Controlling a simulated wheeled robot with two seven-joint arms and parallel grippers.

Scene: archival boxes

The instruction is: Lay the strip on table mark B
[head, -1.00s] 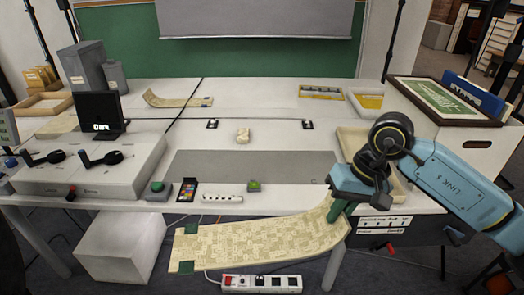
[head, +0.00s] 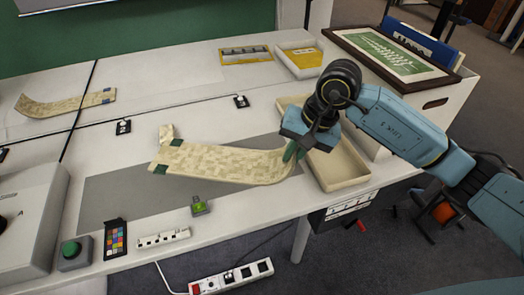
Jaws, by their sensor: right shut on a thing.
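A long cream strip (head: 222,163) with a patterned face and green end tabs is held at its right end by my right gripper (head: 294,150). The strip stretches left over the grey mat (head: 110,205) and curves up toward the gripper. I cannot tell whether its left end touches the mat. A second, similar strip (head: 60,104) lies curled on the table at the back left. No mark B can be read in the head view. My left gripper is not in view.
A small pale block (head: 167,132) stands behind the strip's left end, partly hidden. An empty cream tray (head: 340,172) is under and right of my gripper. A green-buttoned box (head: 75,252), colour card (head: 115,239) and small green-topped item (head: 199,207) line the front edge.

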